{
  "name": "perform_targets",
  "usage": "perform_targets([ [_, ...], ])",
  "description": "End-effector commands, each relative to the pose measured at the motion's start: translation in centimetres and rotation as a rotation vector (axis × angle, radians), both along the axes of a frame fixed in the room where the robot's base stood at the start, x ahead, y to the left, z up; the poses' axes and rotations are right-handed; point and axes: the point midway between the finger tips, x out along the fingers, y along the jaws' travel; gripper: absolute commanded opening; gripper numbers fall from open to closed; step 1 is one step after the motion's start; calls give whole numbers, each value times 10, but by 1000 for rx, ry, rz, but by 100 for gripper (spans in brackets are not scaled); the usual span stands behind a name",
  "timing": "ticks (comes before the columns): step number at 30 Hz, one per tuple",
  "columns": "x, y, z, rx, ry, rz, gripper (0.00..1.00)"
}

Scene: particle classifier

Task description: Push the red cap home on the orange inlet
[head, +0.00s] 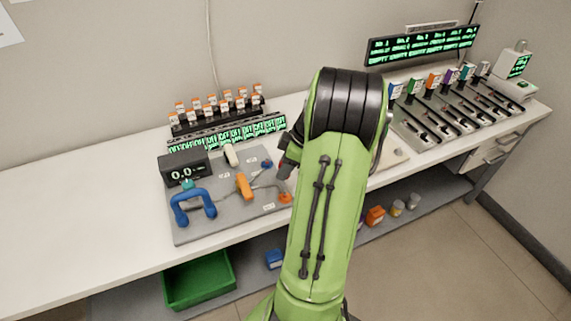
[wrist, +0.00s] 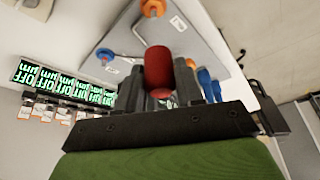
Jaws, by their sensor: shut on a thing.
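The red cap (wrist: 166,68) is between the two fingers of my gripper (wrist: 161,84) in the wrist view, and the fingers are shut on it. An orange fitting (wrist: 153,8), which looks like the orange inlet, is at the plate's corner at the top of the wrist view, apart from the cap. In the head view an orange fitting (head: 285,197) sits at the right edge of the grey plate (head: 225,228). My gripper (head: 287,160) is partly hidden by my green arm there, and the cap cannot be seen.
A blue handle (head: 195,206) and an orange handled part (head: 244,186) stand on the plate. A display (head: 184,171) and racks of small bottles (head: 215,108) are behind. A row of slotted stations (head: 455,108) is at the right. The table's left side is clear.

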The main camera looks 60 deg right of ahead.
Motion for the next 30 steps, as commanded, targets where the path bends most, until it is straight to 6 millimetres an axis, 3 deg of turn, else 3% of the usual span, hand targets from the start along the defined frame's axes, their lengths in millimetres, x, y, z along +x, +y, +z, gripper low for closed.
perform_targets([
  [15, 0, 0, -56, 1, 1, -3, 7],
  [30, 0, -1, -56, 0, 1, -3, 7],
])
